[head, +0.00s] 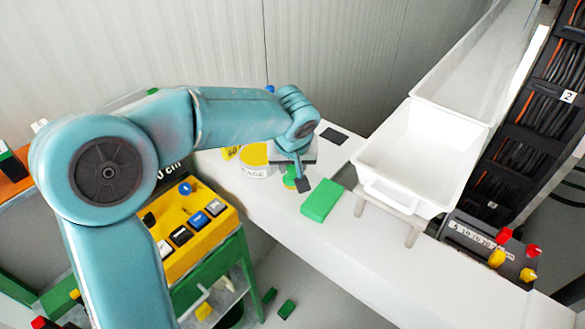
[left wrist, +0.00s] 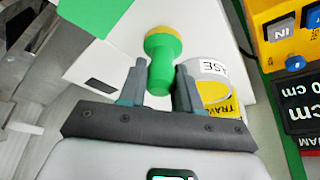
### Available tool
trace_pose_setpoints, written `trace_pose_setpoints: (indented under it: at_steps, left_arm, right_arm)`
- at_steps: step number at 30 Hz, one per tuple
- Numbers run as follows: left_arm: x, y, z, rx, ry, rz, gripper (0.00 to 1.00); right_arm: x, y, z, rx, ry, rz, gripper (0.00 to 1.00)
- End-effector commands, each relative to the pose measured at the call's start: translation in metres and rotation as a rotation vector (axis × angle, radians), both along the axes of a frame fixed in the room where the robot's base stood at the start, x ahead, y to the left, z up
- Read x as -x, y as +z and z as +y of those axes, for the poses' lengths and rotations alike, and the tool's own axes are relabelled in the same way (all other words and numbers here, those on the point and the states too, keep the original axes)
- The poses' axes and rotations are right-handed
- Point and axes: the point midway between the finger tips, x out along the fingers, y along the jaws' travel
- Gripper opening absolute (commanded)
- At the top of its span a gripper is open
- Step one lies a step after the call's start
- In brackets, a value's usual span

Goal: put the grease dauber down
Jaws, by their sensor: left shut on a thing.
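The grease dauber has a green body and a yellow end, and shows in the left wrist view (left wrist: 163,52). In the head view only a small part of the dauber (head: 290,182) shows below my gripper. My left gripper (head: 297,181) is shut on the dauber over the white bench, and its two fingers (left wrist: 160,78) stand on either side of the green body. I cannot tell whether the dauber touches the bench. A white tin with yellow on it (head: 254,171), its label partly hidden, stands beside the gripper. My right gripper is not in view.
A green block (head: 322,201) lies on the white bench (head: 400,272) just right of the gripper. A dark patch (head: 334,136) is behind. A white tray (head: 415,150) stands to the right. A yellow control box (head: 205,237) is left. The bench front is clear.

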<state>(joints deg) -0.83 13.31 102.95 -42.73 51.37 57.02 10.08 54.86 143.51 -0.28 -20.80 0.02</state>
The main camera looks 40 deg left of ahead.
Motion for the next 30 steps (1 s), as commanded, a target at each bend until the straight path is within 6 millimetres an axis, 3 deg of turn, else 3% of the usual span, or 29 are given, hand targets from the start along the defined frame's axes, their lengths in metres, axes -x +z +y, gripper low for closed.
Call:
trace_pose_setpoints:
  at_steps: [4,16,17,18,19,30]
  left_arm:
    - [-0.001,-0.015,0.0,0.001,0.0,0.001,0.0]
    - [-0.001,-0.021,0.0,0.0,0.0,-0.001,0.0]
    - [-0.001,-0.019,0.0,0.0,0.0,-0.001,0.4]
    - [-0.001,-0.019,0.0,0.001,0.0,-0.001,0.53]
    - [-0.001,-0.019,0.0,0.001,0.0,-0.001,0.58]
    - [-0.001,-0.012,0.0,0.001,0.0,-0.001,0.58]
  right_arm:
    - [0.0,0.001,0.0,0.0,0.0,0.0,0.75]
    - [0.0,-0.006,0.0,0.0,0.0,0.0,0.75]
    - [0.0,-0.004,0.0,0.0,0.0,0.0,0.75]
    - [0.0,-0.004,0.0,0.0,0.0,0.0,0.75]
    - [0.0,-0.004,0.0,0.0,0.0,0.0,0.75]
    - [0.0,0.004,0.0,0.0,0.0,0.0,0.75]
